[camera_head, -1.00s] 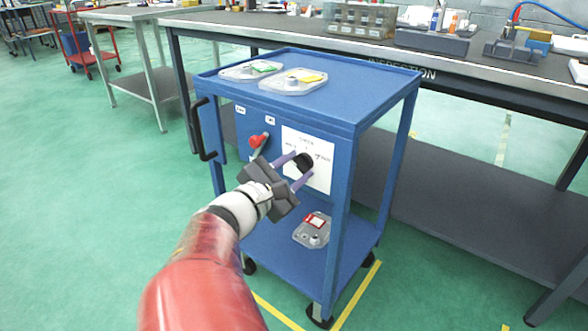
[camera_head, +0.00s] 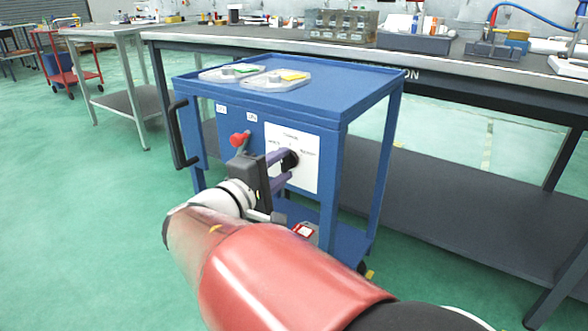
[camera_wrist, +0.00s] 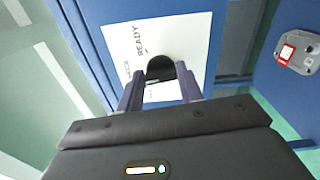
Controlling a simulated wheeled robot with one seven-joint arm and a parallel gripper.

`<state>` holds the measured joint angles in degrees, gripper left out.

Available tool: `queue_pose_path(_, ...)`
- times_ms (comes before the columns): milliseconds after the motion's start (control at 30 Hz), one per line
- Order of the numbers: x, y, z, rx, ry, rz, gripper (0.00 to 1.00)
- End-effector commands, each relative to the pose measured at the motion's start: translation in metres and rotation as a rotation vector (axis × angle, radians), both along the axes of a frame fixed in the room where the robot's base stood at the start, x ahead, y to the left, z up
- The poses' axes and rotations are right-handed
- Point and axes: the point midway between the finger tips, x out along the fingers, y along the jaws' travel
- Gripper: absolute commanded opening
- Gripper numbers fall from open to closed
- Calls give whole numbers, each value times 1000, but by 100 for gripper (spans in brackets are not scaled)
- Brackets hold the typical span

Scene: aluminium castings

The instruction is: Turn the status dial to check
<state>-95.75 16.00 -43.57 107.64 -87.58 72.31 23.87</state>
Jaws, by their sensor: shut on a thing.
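The status dial (camera_head: 291,159) is a black round knob on a white placard (camera_head: 304,177) on the front panel of a blue cart. The placard has a word at the top and one on each side; the right one reads READY in the wrist view. My gripper (camera_head: 284,168) is shut on the dial, its purple fingers one above the other in the head view. In the wrist view the dial (camera_wrist: 160,68) sits between the fingertips. The fingers hide part of the dial, and I cannot tell which word it points to.
A red-tagged casting (camera_wrist: 299,52) is on the lower shelf. A dark inspection bench (camera_head: 480,75) stands behind.

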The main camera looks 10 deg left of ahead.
Motion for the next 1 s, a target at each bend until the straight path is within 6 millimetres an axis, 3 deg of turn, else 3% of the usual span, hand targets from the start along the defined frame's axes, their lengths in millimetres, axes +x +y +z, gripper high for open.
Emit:
queue_pose_path(300, 0, 1, -2, 93, -38, 2, 14)
queue_pose_path(800, 0, 1, -1, 105, -43, 3, 14)
queue_pose_path(833, 0, 1, -1, 105, -43, 3, 40)
queue_pose_path(1000, 0, 1, -1, 105, -43, 2, 58)
